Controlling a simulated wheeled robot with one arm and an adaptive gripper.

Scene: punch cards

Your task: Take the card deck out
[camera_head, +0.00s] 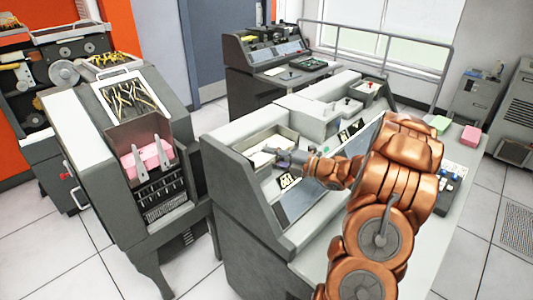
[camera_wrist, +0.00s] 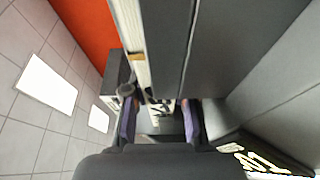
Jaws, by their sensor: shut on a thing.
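A pale card deck (camera_head: 261,158) lies in the open tray (camera_head: 243,143) at the left end of the long grey console in the head view. My gripper (camera_head: 281,157) reaches into this tray from the right, with its fingertips at the deck. In the wrist view my gripper (camera_wrist: 160,115) has its two purple-grey fingers some way apart. It is shut on the card deck, but the deck is hard to make out between the fingers there, and the grip itself is small in the head view.
The console (camera_head: 238,205) has sloped panels and raised tray walls close around my gripper. A separate card machine (camera_head: 120,190) with pink cards (camera_head: 147,158) stands to the left. A green block (camera_head: 440,123) and a pink block (camera_head: 470,136) lie on the right worktop.

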